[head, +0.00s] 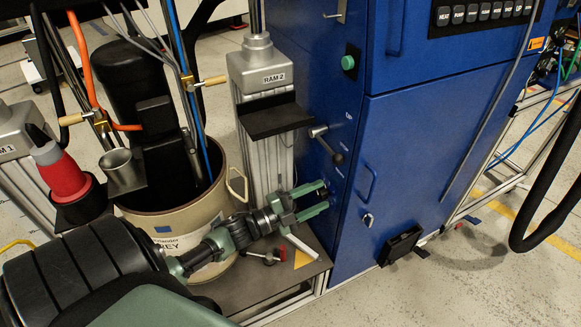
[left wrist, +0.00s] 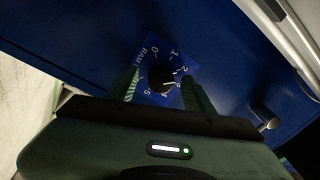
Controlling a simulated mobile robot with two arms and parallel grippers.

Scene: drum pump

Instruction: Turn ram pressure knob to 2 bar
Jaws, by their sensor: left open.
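The ram pressure knob (left wrist: 161,77) is a round black knob on a blue dial plate (left wrist: 157,57) marked RAM with numerals, in the left wrist view. A pale mark on it points to the lower right, past the 2; the exact reading is too small to tell. My left gripper (left wrist: 160,72) is open, one green finger on each side of the knob; I cannot tell whether they touch it. In the head view my left gripper (head: 326,197) reaches the side of the blue cabinet (head: 420,140), and the knob is not clearly visible there. My right gripper is not in view.
The RAM 2 column (head: 262,75) stands left of the cabinet, with a black lever (head: 326,146) just above my left gripper. A beige drum (head: 235,180) stands behind my left arm. Open floor is at lower right.

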